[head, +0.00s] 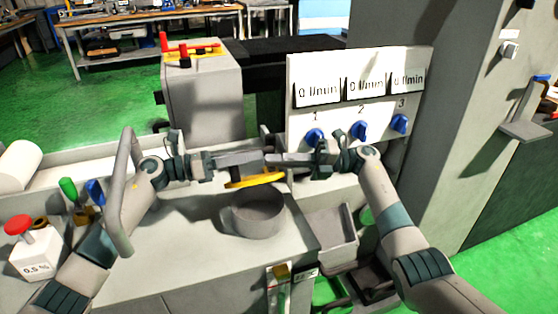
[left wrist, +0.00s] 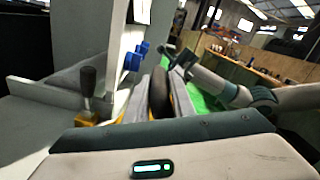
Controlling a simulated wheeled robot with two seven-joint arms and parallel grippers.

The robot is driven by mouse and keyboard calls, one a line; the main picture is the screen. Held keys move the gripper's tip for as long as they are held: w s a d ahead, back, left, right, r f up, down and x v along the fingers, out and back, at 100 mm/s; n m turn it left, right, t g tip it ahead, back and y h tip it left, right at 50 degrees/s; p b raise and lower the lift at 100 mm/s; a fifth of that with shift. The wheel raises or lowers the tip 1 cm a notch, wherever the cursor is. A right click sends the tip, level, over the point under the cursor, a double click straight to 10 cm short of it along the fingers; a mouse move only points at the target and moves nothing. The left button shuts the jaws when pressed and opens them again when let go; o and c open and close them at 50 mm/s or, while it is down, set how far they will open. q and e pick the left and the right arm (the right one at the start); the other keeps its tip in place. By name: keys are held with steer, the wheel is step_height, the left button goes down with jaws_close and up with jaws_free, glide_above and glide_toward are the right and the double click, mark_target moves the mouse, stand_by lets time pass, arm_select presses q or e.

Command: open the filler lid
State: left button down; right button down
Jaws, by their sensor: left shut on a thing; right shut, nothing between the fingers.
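The filler lid is a yellow disc (head: 255,181), seen nearly edge-on and slightly tilted in the head view. It shows above the open grey round filler neck (head: 257,218), with a visible gap between them. My left gripper (head: 262,160) reaches in from the left just above the lid. It is shut on a dark part (left wrist: 160,92), seen between the fingers in the left wrist view; whether this is the lid's knob I cannot tell. My right gripper (head: 290,158) is shut and empty, pointing left, close to the left fingertips. Whether they touch is unclear.
A white panel (head: 300,70) with flow readouts and blue knobs (head: 358,130) stands behind my right gripper. A grey tray (head: 332,232) sits right of the neck.

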arm_select(q)
steer(key=shift+d, duration=0.15)
arm_select(e)
steer(key=shift+w+r+m, duration=0.3)
steer(key=shift+w+r, duration=0.15)
steer(key=shift+w, duration=0.4)
arm_select(q)
steer(key=shift+s+d+f, duration=0.1)
steer(key=shift+s+f, duration=0.05)
steer(key=c, duration=1.6)
jaws_free()
steer(key=shift+s+f, duration=0.1)
arm_select(e)
steer(key=shift+a+r, duration=0.1)
steer(key=shift+a, duration=0.05)
arm_select(q)
steer(key=shift+o, duration=0.2)
steer(key=shift+a, duration=0.25)
arm_select(e)
steer(key=shift+a, duration=0.2)
arm_select(q)
steer(key=shift+w, duration=0.2)
steer(key=shift+a, duration=0.15)
